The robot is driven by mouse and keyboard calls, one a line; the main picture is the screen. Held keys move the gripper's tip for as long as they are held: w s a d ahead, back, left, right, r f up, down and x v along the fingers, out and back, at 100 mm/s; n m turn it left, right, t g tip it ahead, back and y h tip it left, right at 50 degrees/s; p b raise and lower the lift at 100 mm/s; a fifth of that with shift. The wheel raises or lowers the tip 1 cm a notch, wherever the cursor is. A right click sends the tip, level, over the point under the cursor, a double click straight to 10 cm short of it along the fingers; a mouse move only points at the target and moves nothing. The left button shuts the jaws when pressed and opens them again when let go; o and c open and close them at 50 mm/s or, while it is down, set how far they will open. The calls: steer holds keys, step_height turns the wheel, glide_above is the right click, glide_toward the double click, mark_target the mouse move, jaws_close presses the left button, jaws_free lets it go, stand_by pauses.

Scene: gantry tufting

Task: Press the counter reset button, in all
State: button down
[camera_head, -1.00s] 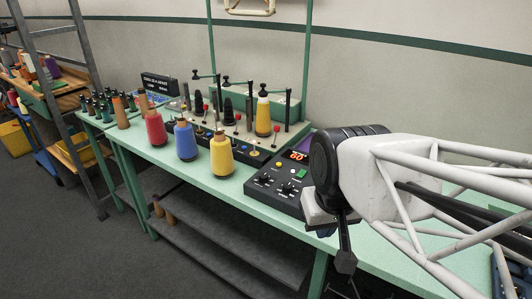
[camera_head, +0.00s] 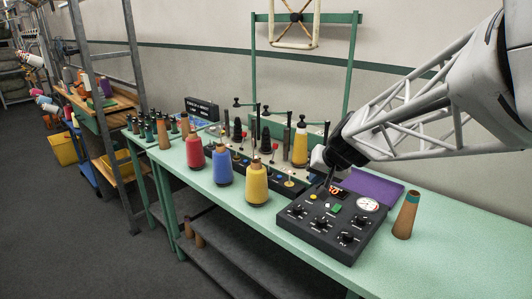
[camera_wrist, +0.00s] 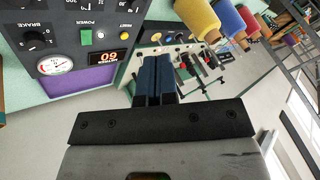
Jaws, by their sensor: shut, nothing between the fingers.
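A dark control box (camera_head: 325,237) stands on the green bench, with knobs, a red lit counter display (camera_head: 335,190) and a gauge. A yellow button (camera_head: 313,197) is at the box's far left corner; in the wrist view the yellow button (camera_wrist: 124,36) has a label that appears to read RESET. A green button (camera_wrist: 86,37) marked POWER and a small white button (camera_wrist: 99,34) are beside it. My gripper (camera_head: 328,180) is above the far edge of the box, close to the display and yellow button. Its fingers (camera_wrist: 154,75) are shut and empty. I cannot tell their exact height.
Yellow (camera_head: 257,184), blue (camera_head: 222,165) and red (camera_head: 194,152) cones stand left of the box. A thread-guide rack (camera_head: 275,150) is behind them. A purple panel (camera_head: 375,189) lies behind the box, and a brown cone (camera_head: 406,215) stands to its right.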

steer(key=w+d+f+m+t, duration=0.1)
steer(key=w+d+f, duration=0.15)
steer(key=w, duration=0.65)
steer(key=m+t, duration=0.2)
glide_above(313, 197)
step_height(313, 197, down, 5)
steer(key=shift+w+d+h, duration=0.2)
steer(key=shift+d+h, duration=0.1)
steer(key=shift+d, duration=0.15)
steer(key=shift+f, duration=4.35)
steer(key=shift+f, duration=0.1)
steer(key=shift+f, duration=0.3)
